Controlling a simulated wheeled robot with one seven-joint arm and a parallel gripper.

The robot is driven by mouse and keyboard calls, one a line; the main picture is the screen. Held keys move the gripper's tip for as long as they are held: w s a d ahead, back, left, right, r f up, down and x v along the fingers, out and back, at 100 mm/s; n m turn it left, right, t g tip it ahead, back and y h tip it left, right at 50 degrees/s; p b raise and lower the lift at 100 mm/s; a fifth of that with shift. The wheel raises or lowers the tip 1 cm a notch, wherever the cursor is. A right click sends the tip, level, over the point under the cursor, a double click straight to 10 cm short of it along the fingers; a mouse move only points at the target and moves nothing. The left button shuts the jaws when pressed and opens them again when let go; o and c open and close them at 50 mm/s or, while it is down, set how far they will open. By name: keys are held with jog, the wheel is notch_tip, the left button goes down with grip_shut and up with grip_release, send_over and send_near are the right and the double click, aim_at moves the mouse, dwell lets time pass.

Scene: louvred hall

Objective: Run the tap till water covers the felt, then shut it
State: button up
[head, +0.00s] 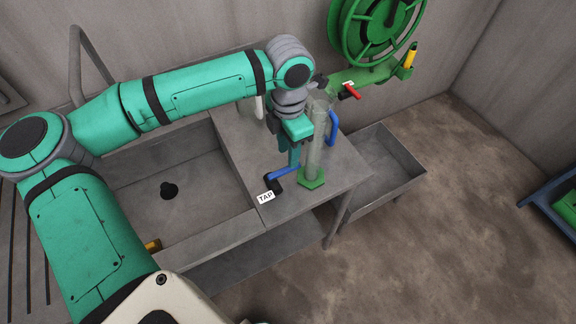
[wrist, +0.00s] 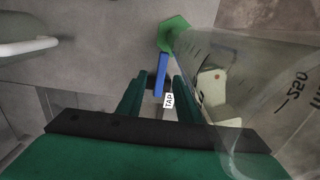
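The tap is marked by a white TAP label (head: 266,197) on the grey bench. Its blue lever (head: 284,173) sits on a dark mount beside the label. The lever also shows in the wrist view (wrist: 161,74). A clear cylinder (head: 316,145) with a green foot (head: 312,181) stands upright right of the lever. In the wrist view the cylinder (wrist: 262,95) shows dark scale marks. My gripper (head: 294,160) points down over the lever. Its two fingers (wrist: 160,85) are apart, with the lever between them in the picture; contact cannot be told. I cannot pick out felt or water.
A grey sink basin (head: 205,187) with a dark drain lies left of the lever. A green hose reel (head: 377,30) and a red handle (head: 350,91) are behind. A blue handle (head: 333,128) adjoins the cylinder. A low trough (head: 405,165) is right of the bench.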

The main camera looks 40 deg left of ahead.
aim_at(284, 171)
jog(key=f, duration=0.6)
jog(key=shift+w+d+f, duration=0.15)
jog(key=shift+d+f, duration=0.1)
jog(key=shift+f, duration=0.05)
jog(key=shift+w+f, duration=0.15)
jog(key=shift+f, duration=0.4)
jog(key=shift+a, duration=0.1)
jog(key=shift+d, duration=0.2)
jog(key=c, duration=0.4)
grip_shut()
jog(key=shift+s+a, duration=0.15)
jog(key=shift+s, duration=0.05)
